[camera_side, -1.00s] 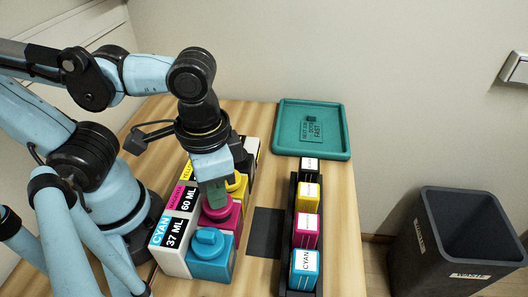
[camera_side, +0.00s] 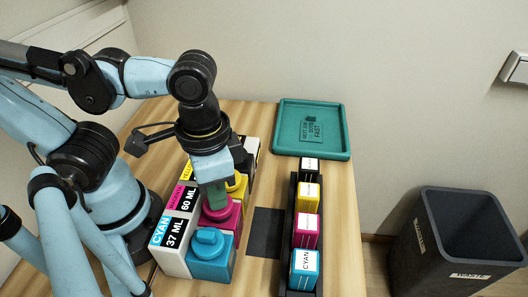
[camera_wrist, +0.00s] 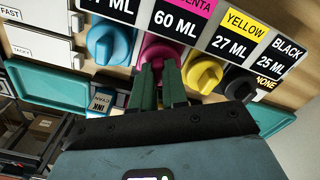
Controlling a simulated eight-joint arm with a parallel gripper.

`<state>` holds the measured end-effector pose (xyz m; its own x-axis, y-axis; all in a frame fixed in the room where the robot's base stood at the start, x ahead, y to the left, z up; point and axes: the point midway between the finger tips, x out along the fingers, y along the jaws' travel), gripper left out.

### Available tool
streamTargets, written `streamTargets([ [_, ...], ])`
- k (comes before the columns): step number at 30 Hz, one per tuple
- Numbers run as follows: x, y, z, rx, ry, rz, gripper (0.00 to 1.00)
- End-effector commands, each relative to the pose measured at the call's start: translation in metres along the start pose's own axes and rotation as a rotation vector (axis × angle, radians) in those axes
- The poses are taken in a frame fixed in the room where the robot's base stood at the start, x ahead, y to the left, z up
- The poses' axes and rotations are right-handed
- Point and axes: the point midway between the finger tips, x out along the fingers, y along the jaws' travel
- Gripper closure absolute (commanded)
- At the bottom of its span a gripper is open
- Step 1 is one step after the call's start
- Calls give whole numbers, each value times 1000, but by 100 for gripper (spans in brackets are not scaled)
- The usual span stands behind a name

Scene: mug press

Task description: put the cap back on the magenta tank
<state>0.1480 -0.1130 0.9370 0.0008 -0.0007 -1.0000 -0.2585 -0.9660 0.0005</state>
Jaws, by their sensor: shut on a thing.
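The magenta tank (camera_side: 226,222) stands between the cyan tank (camera_side: 211,257) and the yellow tank (camera_side: 239,188); its label reads 60 ML. My gripper (camera_side: 216,203) points down over the magenta tank. Its green fingers are shut on the magenta cap (camera_wrist: 157,49), at the top of the tank. The fingers hide part of the cap in both views, and I cannot tell whether it is fully seated. In the wrist view, my gripper (camera_wrist: 160,75) covers the cap's near side.
The cyan cap (camera_wrist: 108,42) and yellow cap (camera_wrist: 203,73) sit close on either side. A black rack (camera_side: 294,233) of cartridges stands to the right, past a dark mat (camera_side: 265,232). A teal tray (camera_side: 337,152) lies at the back; a grey bin (camera_side: 457,240) stands off the table.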

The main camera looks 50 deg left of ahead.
Motion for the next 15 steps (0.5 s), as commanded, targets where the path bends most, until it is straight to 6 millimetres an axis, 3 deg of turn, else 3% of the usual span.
streamTargets([
  [9, 0, 0, 0, 0, 0, 0, 100],
  [10, 0, 0, 0, 0, 0, 0, 82],
  [15, 0, 0, 0, 0, 0, 0, 57],
])
